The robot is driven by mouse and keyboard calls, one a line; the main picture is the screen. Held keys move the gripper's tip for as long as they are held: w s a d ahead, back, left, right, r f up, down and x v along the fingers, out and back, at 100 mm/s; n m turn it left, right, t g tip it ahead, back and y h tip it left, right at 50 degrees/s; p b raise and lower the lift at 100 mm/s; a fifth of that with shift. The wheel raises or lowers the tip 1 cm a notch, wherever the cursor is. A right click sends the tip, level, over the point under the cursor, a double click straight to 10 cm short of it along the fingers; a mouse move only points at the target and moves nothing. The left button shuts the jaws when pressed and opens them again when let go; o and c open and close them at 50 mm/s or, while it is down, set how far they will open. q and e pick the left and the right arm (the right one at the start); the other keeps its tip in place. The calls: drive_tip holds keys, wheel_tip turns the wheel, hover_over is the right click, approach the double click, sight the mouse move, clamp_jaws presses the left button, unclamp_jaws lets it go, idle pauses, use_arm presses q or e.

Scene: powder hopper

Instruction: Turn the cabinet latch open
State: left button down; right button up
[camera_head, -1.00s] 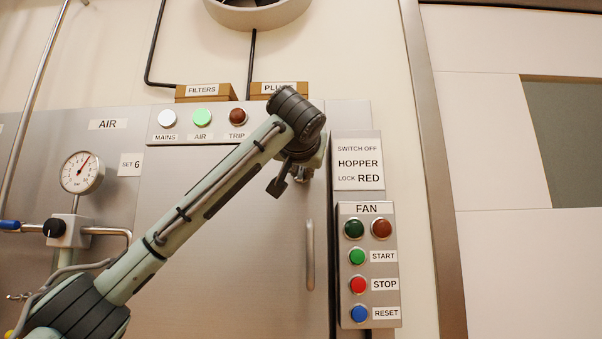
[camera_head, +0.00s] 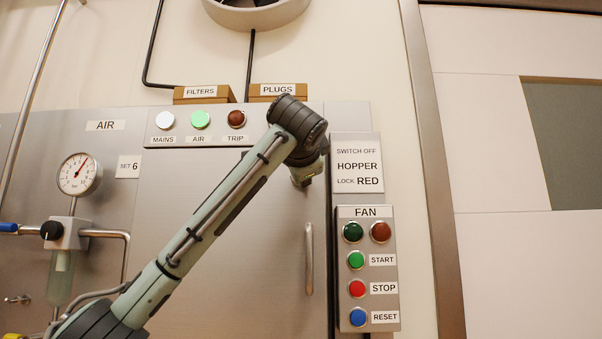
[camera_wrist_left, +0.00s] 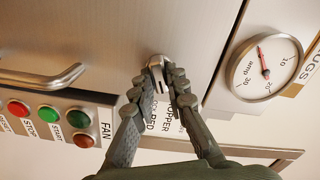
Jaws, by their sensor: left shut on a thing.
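The cabinet latch (camera_wrist_left: 157,63) is a small metal lever on the steel cabinet front in the left wrist view. My left gripper (camera_wrist_left: 157,77) is shut on it, with one finger on either side of the lever. In the head view the latch and most of the gripper are hidden behind my left wrist, beside the HOPPER sign. The cabinet door (camera_head: 235,255) looks flush with the front, and its vertical bar handle (camera_head: 309,259) is below the wrist. My right gripper is in neither view.
The FAN panel (camera_head: 384,238) with its lamps and buttons stands right of the door handle. The HOPPER sign (camera_head: 356,152) is close beside my wrist. A round amp gauge (camera_wrist_left: 265,68) is near the gripper in the wrist view. PLUGS and FILTERS boxes sit on top.

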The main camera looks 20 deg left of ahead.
use_arm(q)
drive_tip(key=shift+m, duration=2.3)
drive_tip(key=c, duration=1.5)
unclamp_jaws()
drive_tip(key=shift+c, duration=0.2)
drive_tip(key=v, duration=1.2)
drive_tip(key=shift+f, duration=0.1)
